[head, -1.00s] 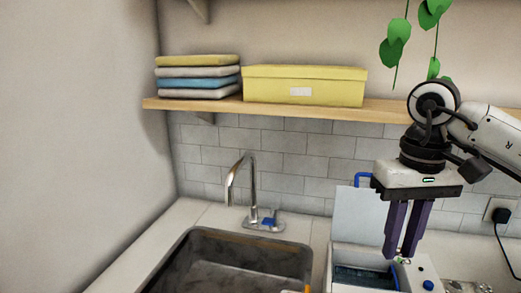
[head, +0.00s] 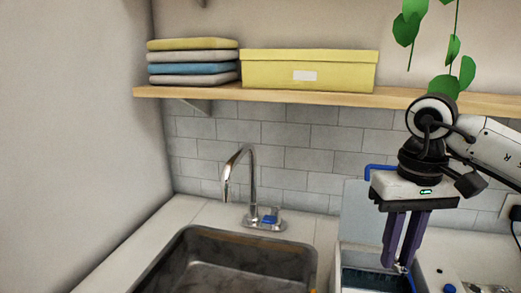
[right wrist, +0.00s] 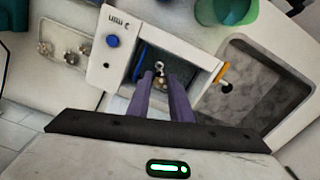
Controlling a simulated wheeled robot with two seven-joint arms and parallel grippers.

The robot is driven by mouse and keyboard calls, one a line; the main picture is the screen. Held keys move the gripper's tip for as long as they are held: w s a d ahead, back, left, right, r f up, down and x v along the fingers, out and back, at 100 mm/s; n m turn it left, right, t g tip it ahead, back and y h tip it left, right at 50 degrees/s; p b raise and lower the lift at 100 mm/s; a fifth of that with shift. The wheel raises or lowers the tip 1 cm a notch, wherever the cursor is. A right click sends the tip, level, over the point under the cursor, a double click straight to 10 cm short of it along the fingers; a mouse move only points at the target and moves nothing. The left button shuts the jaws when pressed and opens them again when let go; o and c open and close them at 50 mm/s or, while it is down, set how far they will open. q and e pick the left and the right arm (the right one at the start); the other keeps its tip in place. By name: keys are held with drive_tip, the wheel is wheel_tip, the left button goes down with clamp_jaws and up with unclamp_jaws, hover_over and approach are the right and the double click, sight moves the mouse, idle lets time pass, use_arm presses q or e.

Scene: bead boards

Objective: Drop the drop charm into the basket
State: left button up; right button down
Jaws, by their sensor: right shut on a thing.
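My right gripper (head: 397,264) points down, with its purple fingers shut on a small charm (right wrist: 159,70). The charm has a silvery ring and a small golden part; its full shape is partly hidden. It hangs at the fingertips over the open top of a white box-shaped device (head: 347,254). The basket (head: 375,281) appears as the dark blue inside of this device, cut off by the lower picture edge. In the right wrist view the charm and fingertips lie over this opening. My left gripper is out of view.
A sink (head: 220,262) with a faucet (head: 250,190) is left of the device. The device's pale lid (head: 357,207) stands up behind the opening. A shelf with a yellow box (head: 308,71) is above. A green cup (right wrist: 225,10) and a tray (right wrist: 65,48) show in the right wrist view.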

drive_tip(key=c, duration=1.5)
unclamp_jaws()
wheel_tip(320, 180, up, 10)
drive_tip(key=shift+r+p, duration=0.2)
drive_tip(key=shift+p, duration=0.3)
drive_tip(key=shift+f, duration=0.1)
